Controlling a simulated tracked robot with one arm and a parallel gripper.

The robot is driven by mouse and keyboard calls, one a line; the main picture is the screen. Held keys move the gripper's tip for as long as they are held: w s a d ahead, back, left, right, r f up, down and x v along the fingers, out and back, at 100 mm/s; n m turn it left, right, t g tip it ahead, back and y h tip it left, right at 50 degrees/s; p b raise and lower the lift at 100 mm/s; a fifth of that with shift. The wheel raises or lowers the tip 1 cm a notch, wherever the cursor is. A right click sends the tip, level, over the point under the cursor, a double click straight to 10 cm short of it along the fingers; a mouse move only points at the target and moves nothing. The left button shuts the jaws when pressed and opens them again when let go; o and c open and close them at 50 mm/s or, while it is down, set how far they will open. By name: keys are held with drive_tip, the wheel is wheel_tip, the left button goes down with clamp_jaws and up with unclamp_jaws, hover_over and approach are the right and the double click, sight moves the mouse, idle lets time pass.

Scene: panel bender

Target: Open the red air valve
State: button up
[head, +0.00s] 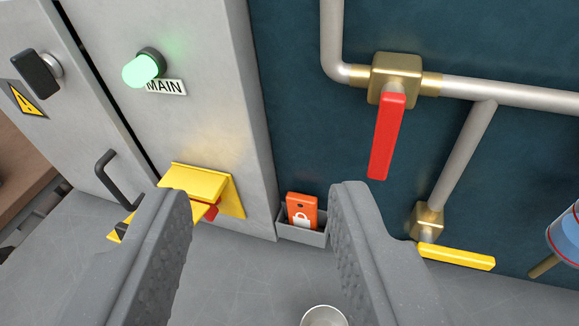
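The red air valve is a brass body (396,77) with a red lever handle (386,137), on the dark teal wall panel at the upper right. The handle hangs down from the body, roughly crosswise to the grey pipe (505,93) that runs to the right. My gripper (260,195) is open, its two grey fingers wide apart in the lower half of the view. Nothing is between the fingertips up close. The red handle is above and to the right of the right finger, apart from it.
A second brass valve (427,218) with a yellow lever (456,257) sits lower right. A grey cabinet with a lit green lamp (141,70) labelled MAIN stands left, with a yellow bracket (197,181) jutting out. A grey bin (302,235) holds an orange lock-marked item (302,211).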

wheel_tip(320, 180, down, 5)
drive_tip(key=w+a+p, duration=0.2)
drive_tip(key=w+a, duration=0.1)
drive_tip(key=m+t+h+p, duration=0.2)
drive_tip(key=m+h+p, duration=0.25)
drive_tip(key=h, duration=0.25)
approach(376, 169)
drive_tip(key=shift+n, duration=0.45)
drive_tip(key=p+x, duration=0.1)
drive_tip(key=x, duration=1)
drive_tip(key=shift+p, duration=0.35)
